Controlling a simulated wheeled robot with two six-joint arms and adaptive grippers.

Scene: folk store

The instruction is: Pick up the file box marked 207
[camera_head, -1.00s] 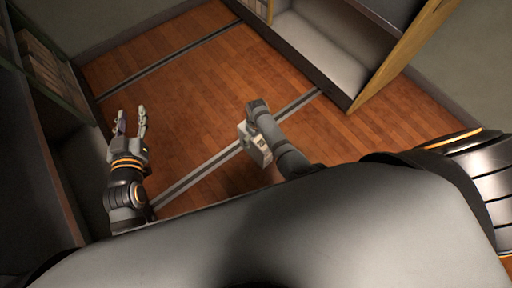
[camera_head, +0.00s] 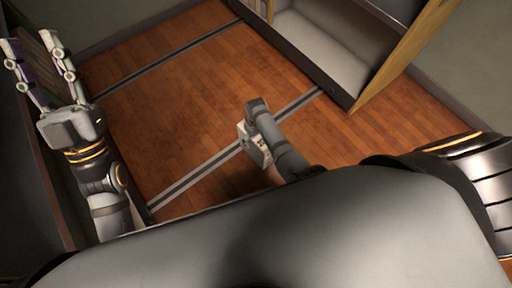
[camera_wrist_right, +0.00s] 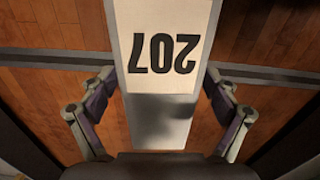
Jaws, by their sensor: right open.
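The file box (camera_wrist_right: 160,85) fills the centre of the right wrist view. It is pale grey with a white label reading 207, upside down in this view. My right gripper (camera_wrist_right: 158,78) is open, with one finger on each side of the box; I cannot tell whether either finger touches it. My left gripper (camera_head: 32,52) is at the upper left of the head view, fingers spread and empty, in front of the left shelf.
A dark shelf unit (camera_head: 30,170) runs along the left side, close to my left arm. A cabinet with an empty pale shelf (camera_head: 320,45) stands at the upper right. The wooden floor (camera_head: 165,100) between them is clear, crossed by grey strips.

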